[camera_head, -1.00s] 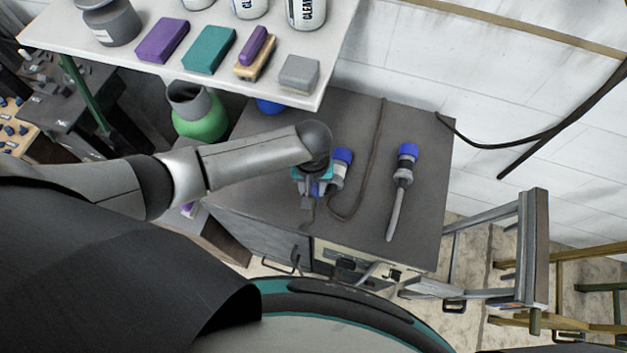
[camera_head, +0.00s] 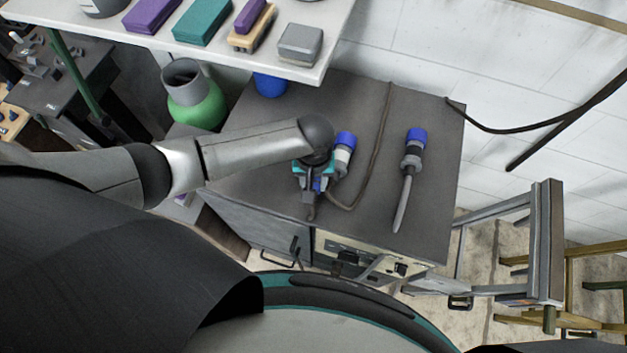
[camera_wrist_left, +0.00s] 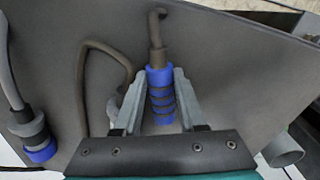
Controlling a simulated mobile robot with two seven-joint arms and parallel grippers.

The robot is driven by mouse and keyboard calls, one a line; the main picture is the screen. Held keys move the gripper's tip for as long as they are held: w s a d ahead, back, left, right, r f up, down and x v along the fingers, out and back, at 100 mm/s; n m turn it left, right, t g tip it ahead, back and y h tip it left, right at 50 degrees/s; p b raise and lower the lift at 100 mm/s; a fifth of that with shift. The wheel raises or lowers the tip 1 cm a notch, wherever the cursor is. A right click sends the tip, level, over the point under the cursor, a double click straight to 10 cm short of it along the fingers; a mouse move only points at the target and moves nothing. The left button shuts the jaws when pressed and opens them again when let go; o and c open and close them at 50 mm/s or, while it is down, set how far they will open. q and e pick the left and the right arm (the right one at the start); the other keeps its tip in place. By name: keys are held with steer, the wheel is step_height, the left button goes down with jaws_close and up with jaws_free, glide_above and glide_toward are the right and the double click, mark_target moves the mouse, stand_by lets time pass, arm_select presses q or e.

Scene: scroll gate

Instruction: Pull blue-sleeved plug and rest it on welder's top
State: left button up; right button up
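The blue-sleeved plug (camera_wrist_left: 160,97) is ribbed and sits between the two fingers of my left gripper (camera_wrist_left: 159,76), which look closed against its sides. Its cable runs up the wrist view from its far end. In the head view, my left gripper (camera_head: 312,190) is over the welder's top (camera_head: 270,180), near its front edge, and hides most of the plug. I cannot tell whether the plug touches the top. The welder is a dark grey box with a flat top and a pale front panel (camera_head: 350,252). My right gripper is not in view.
A white-and-blue connector (camera_head: 343,150) with a cable lies close beside the gripper. Another blue-ended connector (camera_head: 412,150) lies further right. A shelf (camera_head: 300,70) with blocks overhangs the back left. A green bottle (camera_head: 195,105) stands left. A metal frame (camera_head: 545,240) stands at right.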

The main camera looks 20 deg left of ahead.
arm_select(q)
steer(key=o, duration=0.5)
steer(key=shift+r, duration=0.1)
step_height(320, 180, up, 15)
steer(key=shift+r+p, duration=0.1)
steer(key=shift+p, duration=1.1)
